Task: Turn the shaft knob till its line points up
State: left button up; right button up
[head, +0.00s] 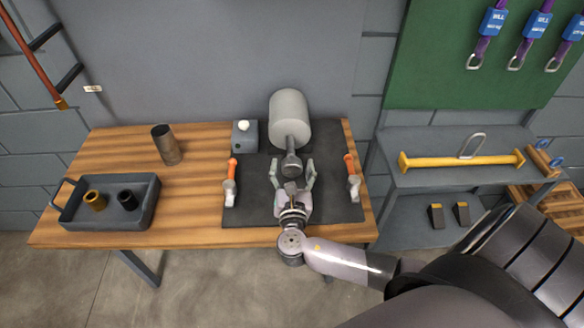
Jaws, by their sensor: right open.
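A grey cylinder casing (289,105) stands at the back of the dark mat, with a shaft coming from it toward me. The dark shaft knob (291,161) is at the near end of this shaft. No line on the knob can be made out at this size. My right gripper (293,170) is open, with one finger on the left and one on the right of the knob. A gap seems to remain on each side; I cannot tell whether either finger touches. My left gripper is not in view.
Two orange-handled clamps (232,180) (352,176) flank the gripper on the mat (258,208). A grey box with a white button (245,137) stands back left. A metal cup (167,146) and a tray (140,218) with two bushings are on the left of the wooden table (200,222).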

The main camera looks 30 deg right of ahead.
jog(key=c, duration=1.1)
jog(key=shift+c, duration=0.2)
